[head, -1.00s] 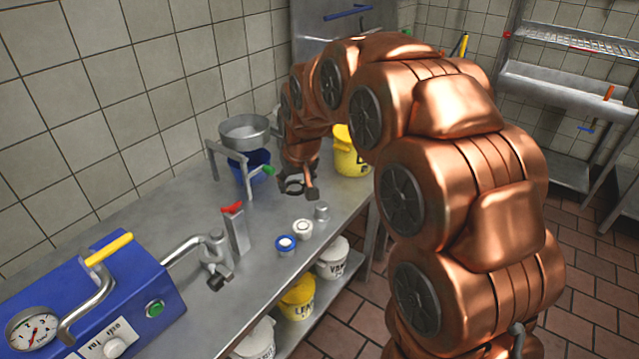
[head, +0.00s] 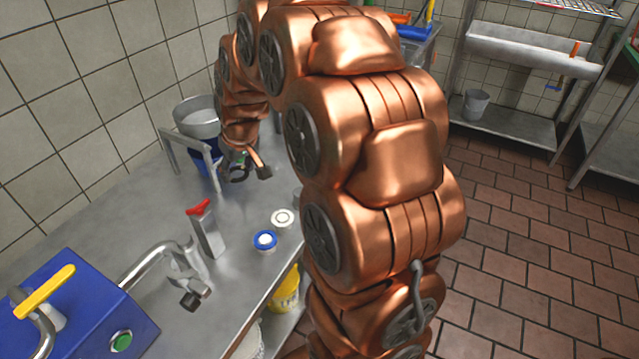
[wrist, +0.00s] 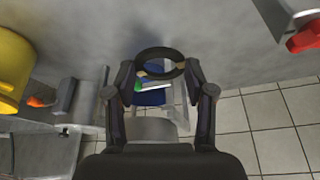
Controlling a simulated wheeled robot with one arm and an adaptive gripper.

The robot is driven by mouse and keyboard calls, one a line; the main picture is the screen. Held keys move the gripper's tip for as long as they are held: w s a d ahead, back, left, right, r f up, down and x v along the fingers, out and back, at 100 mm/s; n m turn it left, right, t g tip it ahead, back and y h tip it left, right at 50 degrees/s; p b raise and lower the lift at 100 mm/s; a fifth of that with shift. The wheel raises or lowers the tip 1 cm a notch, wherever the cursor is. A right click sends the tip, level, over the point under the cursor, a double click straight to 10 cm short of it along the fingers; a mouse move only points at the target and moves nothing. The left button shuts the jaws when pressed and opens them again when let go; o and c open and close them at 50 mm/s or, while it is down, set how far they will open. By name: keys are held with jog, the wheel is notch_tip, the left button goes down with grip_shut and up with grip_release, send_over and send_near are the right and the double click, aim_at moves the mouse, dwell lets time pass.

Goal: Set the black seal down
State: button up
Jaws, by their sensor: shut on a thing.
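The black seal is a dark ring (wrist: 160,51) between my gripper's two fingertips in the wrist view. My gripper (wrist: 160,70) is shut on it and holds its sides. In the head view my gripper (head: 240,172) hangs over the steel table (head: 235,215), close to the right of the metal pot stand. The ring is small and dark there, partly hidden by the fingers. I cannot tell how far it is above the table.
A metal pot (head: 196,117) stands on a frame with a blue bucket (head: 204,163) below. A red-handled post (head: 208,232), a spout (head: 188,280), a blue machine (head: 75,310) and blue (head: 265,240) and white (head: 283,218) jars stand nearby. A yellow bucket (wrist: 12,75) is left in the wrist view.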

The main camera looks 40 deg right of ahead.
jog(key=s+d+f+b, duration=0.35)
jog(key=s+d, duration=0.25)
jog(key=s, duration=0.2)
jog(key=s+d+f+b, duration=0.2)
jog(key=s+d+f, duration=0.3)
jog(key=s+d, duration=0.2)
jog(key=shift+m, duration=0.4)
jog(key=w+d, duration=0.3)
jog(key=w+d+f+p, duration=0.1)
jog(key=w+d, duration=0.7)
jog(key=shift+d+f, duration=0.2)
jog(key=shift+f, duration=0.2)
notch_tip(320, 180, down, 2)
jog(key=shift+s+a+f+p, duration=0.15)
jog(key=shift+f+p, duration=0.1)
jog(key=shift+p, duration=0.1)
jog(key=shift+f, duration=0.5)
jog(key=shift+f, duration=0.2)
jog(key=o, duration=0.8)
jog(key=shift+c, duration=0.2)
jog(key=shift+r, duration=0.1)
